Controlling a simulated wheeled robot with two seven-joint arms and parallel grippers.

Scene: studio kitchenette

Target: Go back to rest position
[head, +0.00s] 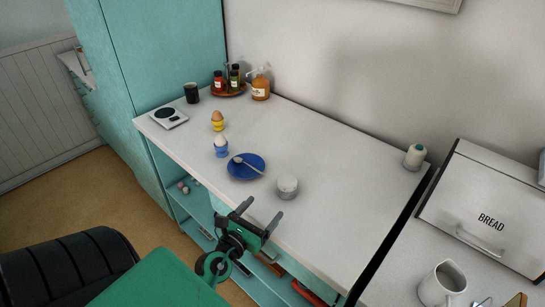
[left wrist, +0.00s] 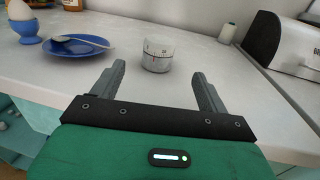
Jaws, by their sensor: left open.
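My left gripper (head: 261,217) is open and empty at the front edge of the white counter (head: 340,185). In the left wrist view its two fingers (left wrist: 160,88) are spread apart. A white round kitchen timer (left wrist: 158,53) stands on the counter just beyond the fingers, not touching them. In the head view the timer (head: 287,187) is a little above and right of the gripper. My right gripper is not in view.
A blue saucer (head: 238,172) with a spoon, two egg cups (head: 221,152), a dark mug (head: 191,93), a scale (head: 168,117) and a bottle tray (head: 229,93) are on the counter. A bread box (head: 470,211) and white jug (head: 440,290) are at right. The counter's right half is mostly clear.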

